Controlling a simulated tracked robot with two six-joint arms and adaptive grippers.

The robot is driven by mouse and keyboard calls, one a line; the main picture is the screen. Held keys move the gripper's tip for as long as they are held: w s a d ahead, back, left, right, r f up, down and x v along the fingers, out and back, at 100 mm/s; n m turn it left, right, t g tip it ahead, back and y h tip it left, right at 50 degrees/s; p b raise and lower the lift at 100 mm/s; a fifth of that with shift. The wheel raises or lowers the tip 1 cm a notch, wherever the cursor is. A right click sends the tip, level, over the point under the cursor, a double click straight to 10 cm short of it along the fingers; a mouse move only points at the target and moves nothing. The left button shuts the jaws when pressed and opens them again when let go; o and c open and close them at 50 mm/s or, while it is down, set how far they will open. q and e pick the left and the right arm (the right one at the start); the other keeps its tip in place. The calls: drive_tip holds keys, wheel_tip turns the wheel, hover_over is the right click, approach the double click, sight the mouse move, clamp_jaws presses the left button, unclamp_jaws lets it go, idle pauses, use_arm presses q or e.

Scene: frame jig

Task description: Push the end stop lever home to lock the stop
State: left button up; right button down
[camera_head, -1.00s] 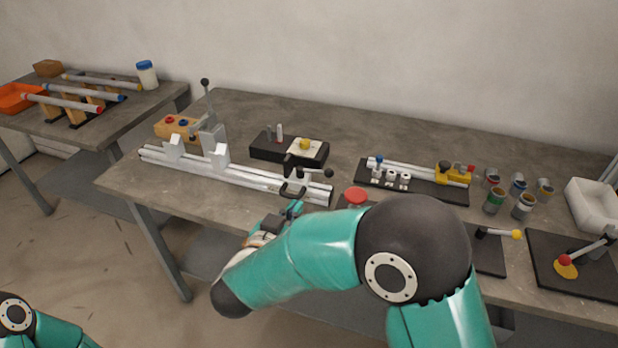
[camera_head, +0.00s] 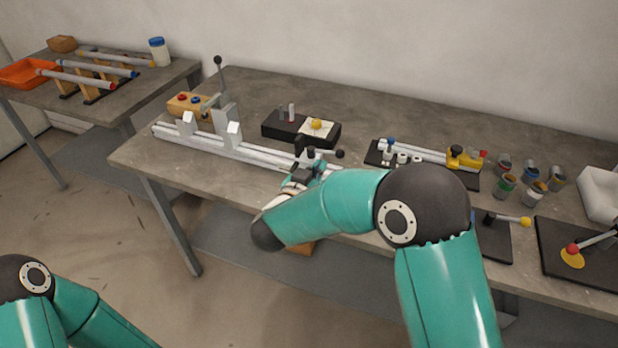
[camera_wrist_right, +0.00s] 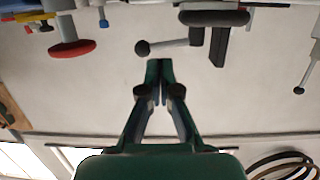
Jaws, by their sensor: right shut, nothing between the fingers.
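The end stop lever (camera_head: 325,153) is a short bar with a black ball knob, at the right end of the pale rails (camera_head: 255,152). It also shows in the right wrist view as a grey bar (camera_wrist_right: 168,44) with the black ball at its left end. My right gripper (camera_head: 318,167) is shut and empty, on the near side of the lever. In the right wrist view its fingertips (camera_wrist_right: 159,64) appear just below the bar, close to the ball; I cannot tell whether they touch it. My left gripper is out of frame; only part of that arm shows.
A tall upright lever (camera_head: 219,75) stands at the rails' left. A black block (camera_head: 270,130) lies behind the end stop. A red button (camera_wrist_right: 72,49) shows in the wrist view. Several cups and other fixtures stand to the right. The bench front left is clear.

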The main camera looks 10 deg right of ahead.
drive_tip(key=x, duration=0.5)
drive_tip(key=shift+p, duration=0.35)
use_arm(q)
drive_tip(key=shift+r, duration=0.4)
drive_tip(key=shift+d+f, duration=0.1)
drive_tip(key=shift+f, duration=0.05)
use_arm(e)
drive_tip(key=shift+w+a, duration=0.15)
